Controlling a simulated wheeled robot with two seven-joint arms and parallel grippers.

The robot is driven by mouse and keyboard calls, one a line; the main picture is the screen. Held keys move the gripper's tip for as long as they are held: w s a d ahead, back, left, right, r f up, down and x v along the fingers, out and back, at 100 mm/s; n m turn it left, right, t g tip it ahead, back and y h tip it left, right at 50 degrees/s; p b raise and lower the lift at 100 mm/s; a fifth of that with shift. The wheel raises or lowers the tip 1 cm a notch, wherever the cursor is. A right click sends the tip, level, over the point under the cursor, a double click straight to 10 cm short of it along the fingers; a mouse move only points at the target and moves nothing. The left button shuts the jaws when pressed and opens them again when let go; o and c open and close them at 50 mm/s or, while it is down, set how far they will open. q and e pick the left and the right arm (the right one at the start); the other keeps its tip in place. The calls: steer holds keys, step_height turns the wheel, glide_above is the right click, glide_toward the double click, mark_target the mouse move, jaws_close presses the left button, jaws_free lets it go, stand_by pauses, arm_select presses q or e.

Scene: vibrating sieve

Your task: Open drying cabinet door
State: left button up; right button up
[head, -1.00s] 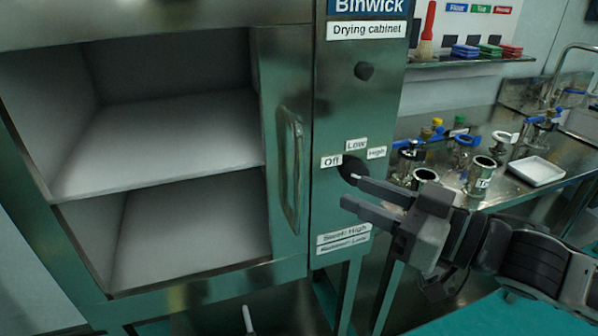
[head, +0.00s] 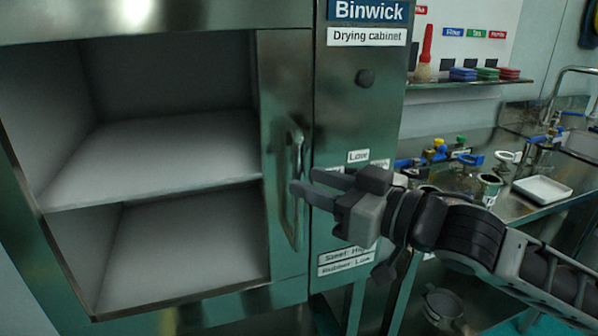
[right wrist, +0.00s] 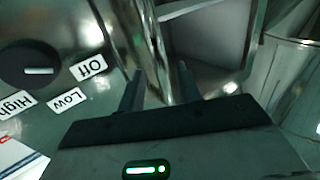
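The drying cabinet (head: 358,125) stands at left and centre in the head view. Its door (head: 283,85) is shut, and the shelves show through its large window. A vertical metal bar handle (head: 295,150) is on the door's right edge. My right gripper (head: 305,180) is open, with its fingertips at the middle of the handle. In the right wrist view, the handle (right wrist: 165,45) appears between the open fingers (right wrist: 158,82); I cannot tell whether they touch it. My left gripper is not in view.
The cabinet dial (right wrist: 28,66) with Off, Low and High labels is beside the gripper in the right wrist view; the gripper hides it in the head view. A steel counter with valves, fittings and a white tray (head: 542,190) is at right.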

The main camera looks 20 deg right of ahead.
steer(key=x, duration=0.3)
steer(key=shift+w+a+p, duration=0.15)
steer(key=shift+p, duration=0.15)
jaws_close()
